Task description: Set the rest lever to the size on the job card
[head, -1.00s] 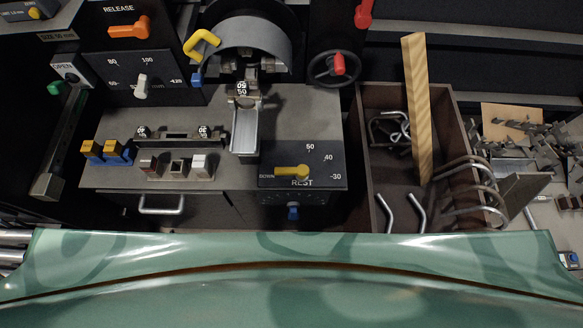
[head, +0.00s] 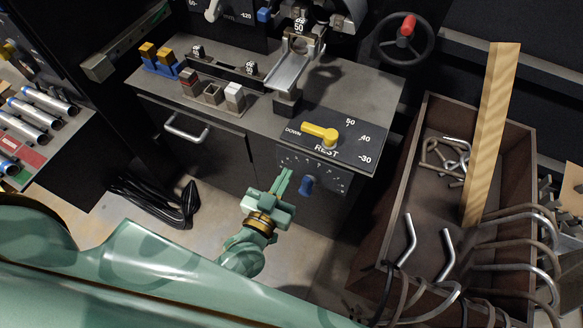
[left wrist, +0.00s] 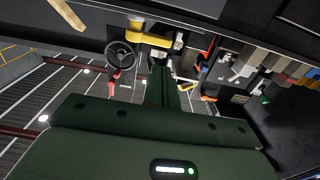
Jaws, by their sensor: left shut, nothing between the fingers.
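The yellow rest lever (head: 320,134) sits on the dark REST plate (head: 345,142), at the front right of the grey bench top. My left gripper (head: 283,182) is shut and empty, below and in front of the plate, apart from the lever. Its closed fingers also show in the left wrist view (left wrist: 163,88). I cannot make out a job card in the current views. My right gripper is not in view.
A blue knob (head: 307,185) is on the front panel, just right of my left fingertips. A brown bin (head: 418,140) with metal hooks and a wooden strip (head: 490,140) stands to the right. A red-handled wheel (head: 404,40) is behind.

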